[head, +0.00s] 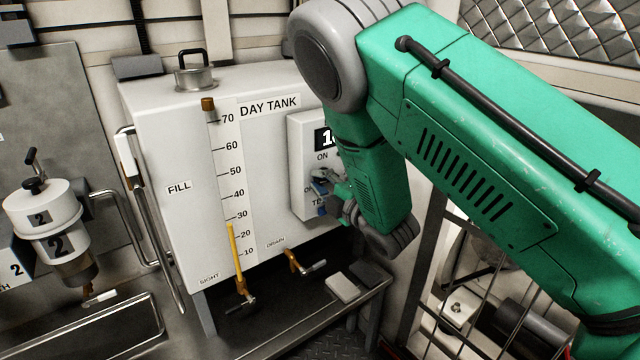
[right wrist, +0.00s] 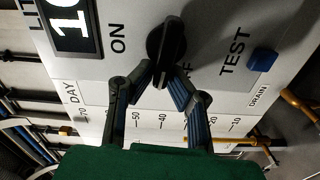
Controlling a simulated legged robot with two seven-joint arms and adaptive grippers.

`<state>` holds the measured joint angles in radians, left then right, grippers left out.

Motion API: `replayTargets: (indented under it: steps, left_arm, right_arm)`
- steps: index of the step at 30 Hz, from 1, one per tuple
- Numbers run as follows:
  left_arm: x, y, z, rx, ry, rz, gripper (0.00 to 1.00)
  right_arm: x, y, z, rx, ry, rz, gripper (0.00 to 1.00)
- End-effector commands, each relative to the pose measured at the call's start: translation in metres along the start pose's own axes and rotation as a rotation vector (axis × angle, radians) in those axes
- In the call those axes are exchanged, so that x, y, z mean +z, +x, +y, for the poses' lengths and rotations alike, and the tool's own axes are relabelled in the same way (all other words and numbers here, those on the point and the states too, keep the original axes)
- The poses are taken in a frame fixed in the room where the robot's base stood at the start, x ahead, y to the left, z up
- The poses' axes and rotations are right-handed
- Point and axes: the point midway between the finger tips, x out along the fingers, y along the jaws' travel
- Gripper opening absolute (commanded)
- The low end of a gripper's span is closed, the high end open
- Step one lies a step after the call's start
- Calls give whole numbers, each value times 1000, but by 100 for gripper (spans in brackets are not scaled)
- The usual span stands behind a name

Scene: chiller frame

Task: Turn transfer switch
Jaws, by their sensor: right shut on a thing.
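The transfer switch is a black rotary knob (right wrist: 168,38) on a white panel (head: 302,145) fixed to the front of the day tank. In the right wrist view the panel carries the labels ON, OFF and TEST, with OFF partly covered by the knob and a finger. The knob's bar runs nearly upright in that view; which label it points at I cannot tell. My right gripper (right wrist: 164,74) has its two fingertips shut on the knob's bar from both sides. In the head view my right gripper (head: 334,190) is at the panel and hides most of the knob. My left gripper is out of view.
A blue button (right wrist: 262,60) sits beside TEST. A display (right wrist: 70,25) is above ON. The day tank (head: 180,140) has a yellow sight gauge (head: 233,250) and a drain valve (head: 292,262) below. A filter unit (head: 45,215) stands at left; a wire cage is at lower right.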

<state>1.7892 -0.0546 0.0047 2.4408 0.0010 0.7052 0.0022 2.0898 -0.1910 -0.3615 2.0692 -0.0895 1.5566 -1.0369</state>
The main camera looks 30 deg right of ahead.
Motion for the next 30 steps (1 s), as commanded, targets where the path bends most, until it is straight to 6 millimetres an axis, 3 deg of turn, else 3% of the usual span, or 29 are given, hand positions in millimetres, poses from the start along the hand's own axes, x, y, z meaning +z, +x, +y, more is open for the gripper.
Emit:
replayTargets:
  steps: [9,25,27,30]
  left_arm:
    - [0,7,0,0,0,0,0]
    - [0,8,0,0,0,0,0]
    - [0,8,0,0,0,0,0]
    - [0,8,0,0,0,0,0]
  right_arm:
    - [-2,-2,-9,-14,-116,3,0]
    - [-2,-2,-11,-19,-137,4,0]
    - [-2,-2,-12,-19,-137,4,30]
    - [-2,-2,-10,-15,-137,4,32]
